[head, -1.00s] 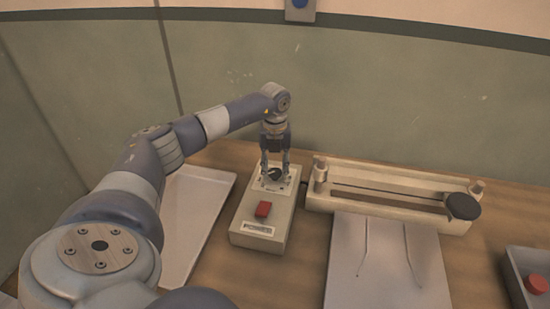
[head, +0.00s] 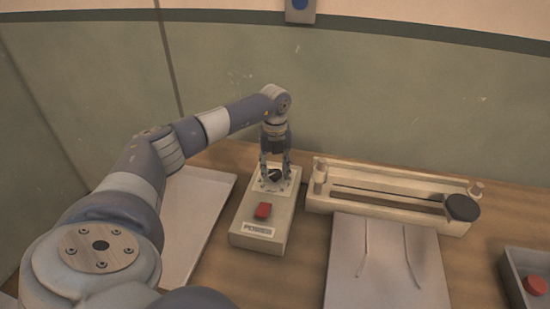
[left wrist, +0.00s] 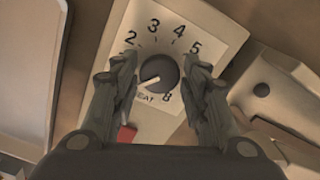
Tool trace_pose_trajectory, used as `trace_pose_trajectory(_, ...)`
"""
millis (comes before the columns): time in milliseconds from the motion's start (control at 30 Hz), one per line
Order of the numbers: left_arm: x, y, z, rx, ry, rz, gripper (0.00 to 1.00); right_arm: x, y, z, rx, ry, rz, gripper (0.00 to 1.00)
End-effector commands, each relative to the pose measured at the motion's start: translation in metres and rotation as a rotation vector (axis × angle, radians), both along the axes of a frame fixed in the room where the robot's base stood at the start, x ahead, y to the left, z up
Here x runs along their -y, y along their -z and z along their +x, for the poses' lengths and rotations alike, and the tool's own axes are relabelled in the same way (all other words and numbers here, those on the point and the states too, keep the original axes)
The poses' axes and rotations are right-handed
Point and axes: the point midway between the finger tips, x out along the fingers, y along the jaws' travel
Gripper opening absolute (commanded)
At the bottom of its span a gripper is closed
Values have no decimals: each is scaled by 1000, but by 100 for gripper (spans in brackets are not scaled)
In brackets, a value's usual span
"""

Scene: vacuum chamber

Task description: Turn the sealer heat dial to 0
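The heat dial (left wrist: 161,72) is a dark round knob on a pale numbered plate on the sealer's control box (head: 252,221). In the left wrist view its white pointer line points to the lower left. The numbers 2, 3, 4, 5 and 8 show. The part of the scale the pointer faces is hidden behind a finger. The dial also shows in the head view (head: 275,175). My left gripper (left wrist: 160,68) is over the plate, with a finger on either side of the knob and slim gaps between. It looks open. My right gripper is out of view.
A red power switch (head: 263,210) is on the box, in front of the dial. The sealer bar unit (head: 390,197) stands right of the box, with a grey plate (head: 388,270) before it. A pale tray (head: 200,205) lies left. A bin (head: 517,285) holds a red object.

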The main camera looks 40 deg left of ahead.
Motion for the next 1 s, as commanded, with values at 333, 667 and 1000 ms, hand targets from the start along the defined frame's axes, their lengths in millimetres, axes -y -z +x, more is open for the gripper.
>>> trace_pose_trajectory(333, 0, 0, 0, -1, 1, 1, 56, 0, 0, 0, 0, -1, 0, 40)
trace_pose_trajectory(667, 0, -46, 1, 4, 3, 0, 56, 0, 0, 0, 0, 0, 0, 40)
trace_pose_trajectory(1000, 0, -108, 1, 2, 1, 0, 56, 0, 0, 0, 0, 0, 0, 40)
